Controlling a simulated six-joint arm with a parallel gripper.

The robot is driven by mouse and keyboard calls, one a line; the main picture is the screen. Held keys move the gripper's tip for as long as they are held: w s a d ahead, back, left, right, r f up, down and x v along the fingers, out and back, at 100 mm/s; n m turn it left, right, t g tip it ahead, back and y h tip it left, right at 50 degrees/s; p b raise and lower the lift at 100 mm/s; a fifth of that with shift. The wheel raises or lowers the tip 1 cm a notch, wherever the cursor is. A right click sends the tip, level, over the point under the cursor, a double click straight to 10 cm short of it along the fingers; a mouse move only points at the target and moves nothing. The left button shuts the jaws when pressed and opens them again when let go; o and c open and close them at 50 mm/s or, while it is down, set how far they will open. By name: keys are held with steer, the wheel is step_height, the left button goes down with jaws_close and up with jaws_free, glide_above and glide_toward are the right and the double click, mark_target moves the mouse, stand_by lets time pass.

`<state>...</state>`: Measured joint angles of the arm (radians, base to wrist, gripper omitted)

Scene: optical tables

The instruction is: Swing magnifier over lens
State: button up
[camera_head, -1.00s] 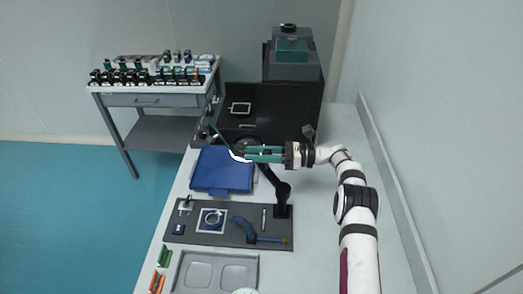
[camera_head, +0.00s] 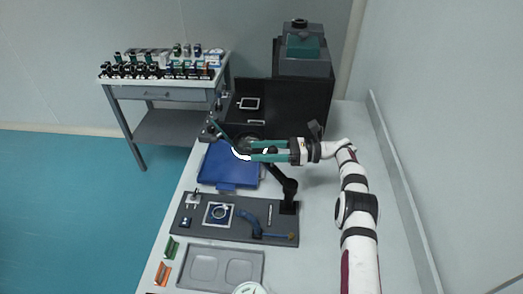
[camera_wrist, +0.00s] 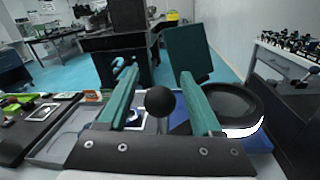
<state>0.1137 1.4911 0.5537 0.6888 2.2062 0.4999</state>
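The magnifier's black jointed arm rises from its base (camera_head: 288,207) on the grey board and leans left and back to a round head. In the wrist view, the dark round head (camera_wrist: 228,103) with a bright rim lies beside the right finger. My gripper (camera_head: 252,150) is at the magnifier head, above the blue tray's back edge. In the wrist view, a black ball (camera_wrist: 160,101) shows between the two green fingers, with gaps on both sides; the fingers look open. A ring-shaped lens (camera_head: 219,213) lies in a white square frame on the board, in front and left of the gripper.
A blue tray (camera_head: 229,184) lies behind the board. A grey two-well tray (camera_head: 205,251) is in front. A black cabinet (camera_head: 300,107) stands behind. The white table right of the magnifier base is clear.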

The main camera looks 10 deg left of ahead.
steer(key=r, duration=0.1)
steer(key=d+r, duration=0.1)
steer(key=r, duration=0.1)
steer(key=d+r, duration=0.1)
steer(key=r, duration=0.1)
steer(key=shift+s+r, duration=0.1)
steer(key=shift+s, duration=0.1)
steer(key=s+d+r, duration=0.2)
steer(key=d+r, duration=0.3)
steer(key=d, duration=0.4)
steer(key=shift+s+d+r, duration=0.2)
steer(key=shift+s+r, duration=0.1)
steer(key=shift+r, duration=0.1)
